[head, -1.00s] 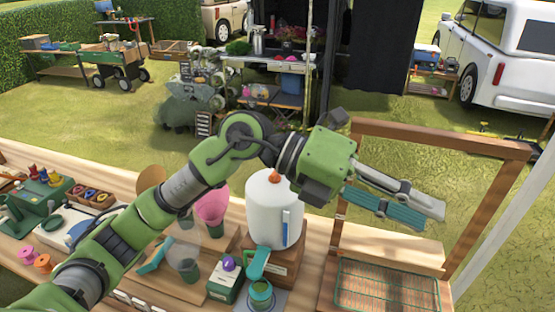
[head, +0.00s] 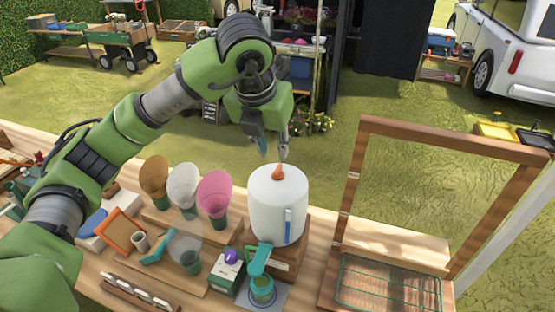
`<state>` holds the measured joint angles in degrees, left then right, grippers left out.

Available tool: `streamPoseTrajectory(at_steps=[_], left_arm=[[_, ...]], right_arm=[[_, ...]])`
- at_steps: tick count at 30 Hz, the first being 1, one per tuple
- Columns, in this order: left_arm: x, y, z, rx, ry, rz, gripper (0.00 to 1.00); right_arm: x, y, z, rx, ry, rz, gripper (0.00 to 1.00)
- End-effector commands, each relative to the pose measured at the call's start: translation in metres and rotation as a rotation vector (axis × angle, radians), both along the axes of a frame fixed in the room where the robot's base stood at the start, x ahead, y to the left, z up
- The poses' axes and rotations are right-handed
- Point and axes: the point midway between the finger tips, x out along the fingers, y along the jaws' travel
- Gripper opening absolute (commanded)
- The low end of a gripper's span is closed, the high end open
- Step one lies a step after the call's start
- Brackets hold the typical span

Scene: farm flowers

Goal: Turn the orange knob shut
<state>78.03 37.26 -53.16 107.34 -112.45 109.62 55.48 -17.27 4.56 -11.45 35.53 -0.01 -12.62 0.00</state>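The orange knob (head: 277,173) sits on top of the white tank (head: 270,215). The tank stands upright on a wooden block (head: 294,262) on the bench and has a blue level strip on its front. My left gripper (head: 273,153) hangs from above with its fingers pointing down. Its fingers are apart with nothing between them. The tips are just above the knob in the picture; whether one touches it, I cannot tell. A teal tap (head: 258,262) is at the tank's lower front, over a teal-rimmed jar (head: 262,291). My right gripper is not in view.
Cones in tan (head: 155,176), white (head: 184,184) and pink (head: 215,192) stand left of the tank. A green box (head: 227,272) with a purple knob is by the tap. A wooden frame (head: 355,190) with a wire rack (head: 387,285) stands at right.

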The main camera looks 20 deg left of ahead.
Motion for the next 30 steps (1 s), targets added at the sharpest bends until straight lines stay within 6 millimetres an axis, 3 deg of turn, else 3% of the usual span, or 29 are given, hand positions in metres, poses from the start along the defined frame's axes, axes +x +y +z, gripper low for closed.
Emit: streamPoseTrajectory(at_steps=[3, 12, 24, 25, 27, 30], left_arm=[[0.009, 0.0, -0.022, 0.0, 0.006, 0.002, 0.24], [0.028, -0.001, -0.065, -0.001, 0.003, 0.001, 0.24], [0.031, -0.001, -0.075, -0.001, 0.0, -0.002, 0.24], [0.031, -0.001, -0.075, -0.001, 0.0, -0.002, 0.21], [0.031, -0.001, -0.075, -0.001, 0.0, -0.002, 0.03], [0.031, -0.001, -0.075, -0.001, 0.0, -0.002, 0.0]], right_arm=[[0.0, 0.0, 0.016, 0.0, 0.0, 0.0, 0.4], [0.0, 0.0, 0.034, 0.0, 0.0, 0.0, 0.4], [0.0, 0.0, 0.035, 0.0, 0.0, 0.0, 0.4], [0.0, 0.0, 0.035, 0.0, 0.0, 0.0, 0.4], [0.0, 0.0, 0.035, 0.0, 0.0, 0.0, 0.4], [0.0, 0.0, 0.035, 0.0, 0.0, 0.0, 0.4]])
